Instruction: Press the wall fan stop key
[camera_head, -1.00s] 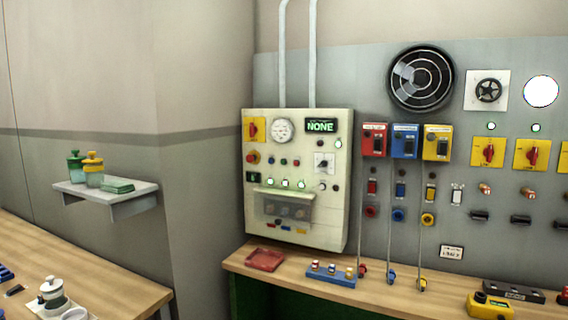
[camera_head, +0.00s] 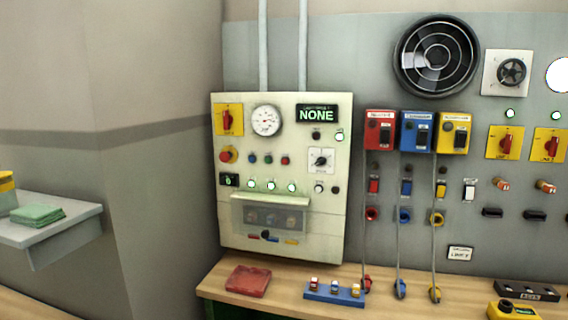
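The round black wall fan (camera_head: 436,56) is high on the grey wall panel, right of the cream control box (camera_head: 228,180). I cannot tell which control is its stop key. Right of the box hang red (camera_head: 380,130), blue (camera_head: 416,132) and yellow (camera_head: 454,133) switch boxes, with small rocker switches below. Neither of my grippers is in view.
A wooden bench (camera_head: 215,287) runs below the panel, bearing a red tray (camera_head: 248,281) and a blue rack (camera_head: 335,293). A wall shelf (camera_head: 60,240) juts out at left. Two grey pipes (camera_head: 303,50) rise above the box. A yellow button box (camera_head: 512,310) is at lower right.

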